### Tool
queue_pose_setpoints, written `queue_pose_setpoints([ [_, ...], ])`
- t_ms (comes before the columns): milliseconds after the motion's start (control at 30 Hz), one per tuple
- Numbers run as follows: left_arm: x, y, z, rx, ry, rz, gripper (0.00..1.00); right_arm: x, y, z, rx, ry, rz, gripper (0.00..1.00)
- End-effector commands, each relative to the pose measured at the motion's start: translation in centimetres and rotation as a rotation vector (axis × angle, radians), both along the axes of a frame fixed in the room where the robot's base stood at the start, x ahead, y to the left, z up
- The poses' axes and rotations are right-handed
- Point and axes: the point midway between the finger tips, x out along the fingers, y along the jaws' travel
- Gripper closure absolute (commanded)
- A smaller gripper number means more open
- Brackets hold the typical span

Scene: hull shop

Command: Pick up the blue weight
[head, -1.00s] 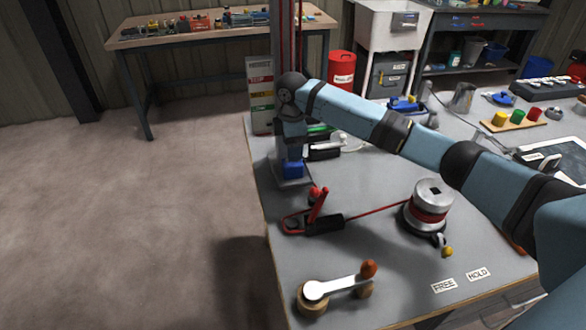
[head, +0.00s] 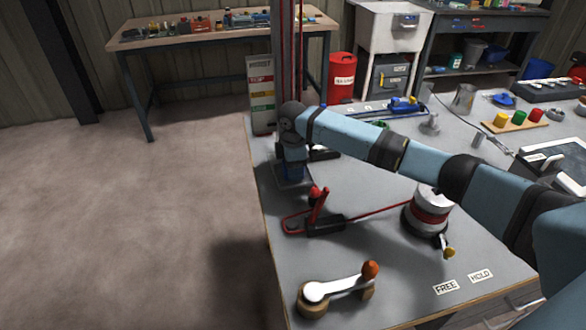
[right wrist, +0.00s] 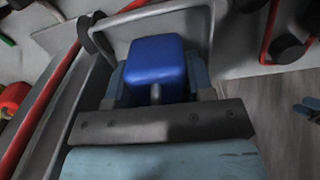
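The blue weight (head: 293,173) stands at the foot of the red-railed column at the table's left edge. In the head view it is mostly hidden under my right gripper (head: 292,162). In the right wrist view the blue weight (right wrist: 157,58) is a rounded block with a thin grey stem in front of it. My right gripper's fingers (right wrist: 157,85) lie on either side of it. I cannot tell whether they touch it. My left gripper is not in view.
A red lever clamp (head: 318,210) with a rope to a winch drum (head: 430,212) is in front. A metal crank (head: 338,288) with an orange knob is nearer. The tabletop between clamp and crank is clear.

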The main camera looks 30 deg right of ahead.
Motion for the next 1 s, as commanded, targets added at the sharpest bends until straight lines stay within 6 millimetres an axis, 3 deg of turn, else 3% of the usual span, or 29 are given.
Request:
queue_pose_setpoints([
  [33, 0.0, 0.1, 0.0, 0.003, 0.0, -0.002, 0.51, 0.0, 0.0, 0.0, 0.0, 0.0, 0.0, 0.7],
  [133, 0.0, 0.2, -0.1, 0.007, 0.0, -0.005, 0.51, 0.0, 0.0, 0.0, 0.0, 0.0, 0.0, 0.93],
  [367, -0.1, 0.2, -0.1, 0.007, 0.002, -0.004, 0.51, 0.1, 0.0, 0.2, 0.0, -0.002, 0.0, 0.94],
  [533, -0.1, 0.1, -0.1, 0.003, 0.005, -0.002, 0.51, 0.1, 0.0, 1.6, 0.002, -0.004, 0.0, 0.94],
  [667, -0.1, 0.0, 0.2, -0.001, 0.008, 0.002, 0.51, 0.1, 0.1, 4.2, 0.003, -0.005, 0.001, 0.94],
  [1000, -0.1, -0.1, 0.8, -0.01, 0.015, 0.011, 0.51, 0.1, 0.0, 13.6, 0.002, -0.006, 0.0, 0.94],
])
